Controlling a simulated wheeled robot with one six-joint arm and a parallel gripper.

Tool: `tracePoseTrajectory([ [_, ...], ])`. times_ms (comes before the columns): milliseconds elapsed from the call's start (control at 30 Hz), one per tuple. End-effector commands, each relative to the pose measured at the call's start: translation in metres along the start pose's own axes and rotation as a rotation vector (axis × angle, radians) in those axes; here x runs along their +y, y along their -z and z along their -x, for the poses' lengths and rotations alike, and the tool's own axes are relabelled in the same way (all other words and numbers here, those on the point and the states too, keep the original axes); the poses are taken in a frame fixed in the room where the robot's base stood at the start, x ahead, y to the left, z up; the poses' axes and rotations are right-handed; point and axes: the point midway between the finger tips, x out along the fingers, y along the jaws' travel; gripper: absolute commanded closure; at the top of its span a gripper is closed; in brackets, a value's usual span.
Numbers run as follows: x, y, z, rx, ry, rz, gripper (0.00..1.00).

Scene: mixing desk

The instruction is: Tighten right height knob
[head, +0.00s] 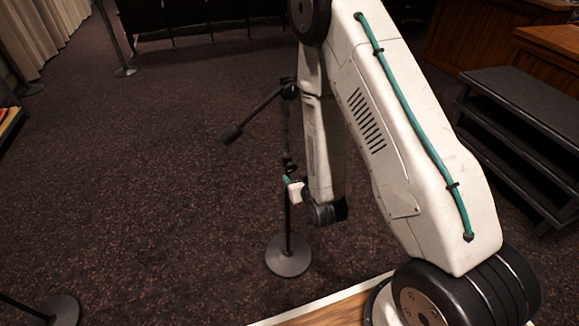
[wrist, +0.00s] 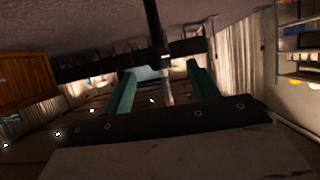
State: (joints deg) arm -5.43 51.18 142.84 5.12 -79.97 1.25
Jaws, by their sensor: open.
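A black microphone stand (head: 287,220) stands upright on a round base, with a boom slanting down to the left. My gripper (head: 287,179) is at the stand's pole, partway up. In the wrist view my gripper (wrist: 160,70) is open, with its two teal fingers apart. The stand's pole (wrist: 152,20) runs down to a dark collar (wrist: 160,62) near the fingertips. A pale length of tube (wrist: 168,93) shows between the fingers. The height knob is too small and dark to make out, and I cannot tell whether a finger touches the stand.
Another round stand base (head: 62,309) is at the lower left. A post with a round foot (head: 125,71) stands at the back left. Dark steps (head: 525,105) and wooden furniture (head: 470,35) are at the right. The carpet (head: 130,180) to the left is clear.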

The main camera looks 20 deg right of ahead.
Motion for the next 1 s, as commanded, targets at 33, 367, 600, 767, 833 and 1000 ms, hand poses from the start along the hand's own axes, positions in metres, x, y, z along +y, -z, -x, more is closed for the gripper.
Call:
tracePoseTrajectory([
  [33,0.001,0.004,-0.001,0.018,-0.002,-0.001,0.41],
  [367,0.001,0.007,-0.045,0.03,-0.002,-0.002,0.41],
  [600,0.0,0.008,-0.073,0.027,0.0,-0.001,0.41],
  [767,0.0,0.008,-0.078,0.027,0.001,0.0,0.41],
  [833,-0.001,0.008,-0.078,0.027,0.001,0.0,0.41],
  [1000,-0.001,0.008,-0.078,0.026,0.002,0.0,0.58],
])
